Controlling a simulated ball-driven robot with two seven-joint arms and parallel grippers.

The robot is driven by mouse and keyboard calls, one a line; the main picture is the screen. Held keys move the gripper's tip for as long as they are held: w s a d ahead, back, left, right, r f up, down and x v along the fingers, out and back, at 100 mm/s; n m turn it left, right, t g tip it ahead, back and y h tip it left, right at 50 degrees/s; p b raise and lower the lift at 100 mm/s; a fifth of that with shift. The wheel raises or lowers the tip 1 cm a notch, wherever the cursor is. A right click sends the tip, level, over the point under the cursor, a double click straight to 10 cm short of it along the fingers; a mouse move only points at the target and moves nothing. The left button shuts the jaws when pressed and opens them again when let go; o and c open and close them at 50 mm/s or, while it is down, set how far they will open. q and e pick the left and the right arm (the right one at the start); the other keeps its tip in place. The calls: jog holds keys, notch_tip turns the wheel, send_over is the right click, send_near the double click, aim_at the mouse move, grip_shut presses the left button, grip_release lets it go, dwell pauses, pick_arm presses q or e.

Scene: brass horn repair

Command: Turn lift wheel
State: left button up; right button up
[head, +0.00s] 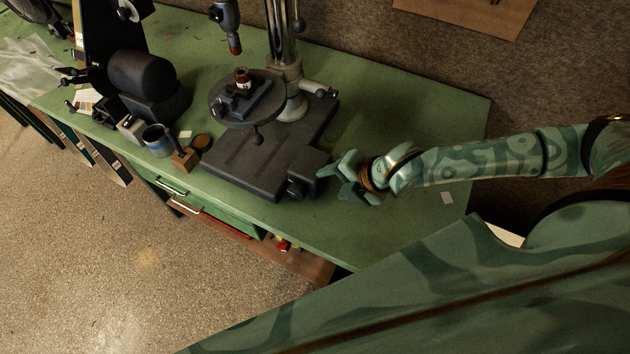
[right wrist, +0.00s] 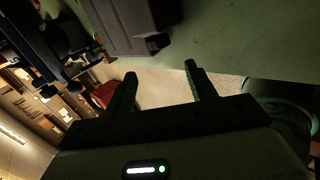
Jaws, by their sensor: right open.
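A drill press with a dark base (head: 250,158) stands on the green bench, its round table (head: 222,103) holding a small vise with a dark red part (head: 242,76). A dark round knob (head: 297,188) sits at the base's front right corner; it looks like the lift wheel, though I cannot be sure. My right gripper (head: 335,184) is open and empty, just right of the knob and apart from it. In the right wrist view, the open fingers (right wrist: 160,74) have only floor between them, and the dark base (right wrist: 122,25) is beyond them. My left gripper is out of view.
A mug (head: 158,141), a wooden block (head: 185,160) and a dark machine (head: 145,82) stand left of the press. The green bench top (head: 390,115) is mostly clear at the right. A drawer (head: 190,200) is below the front edge.

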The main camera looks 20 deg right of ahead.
jog(key=b, duration=0.1)
send_near(302, 191)
jog(key=x, duration=0.3)
jog(key=b+x, duration=0.2)
jog(key=x, duration=0.6)
jog(key=shift+w+a+f, duration=0.2)
jog(key=shift+f, duration=0.1)
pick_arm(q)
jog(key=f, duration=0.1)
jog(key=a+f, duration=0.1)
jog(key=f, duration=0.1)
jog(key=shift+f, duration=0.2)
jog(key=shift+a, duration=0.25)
pick_arm(e)
jog(key=c, duration=0.7)
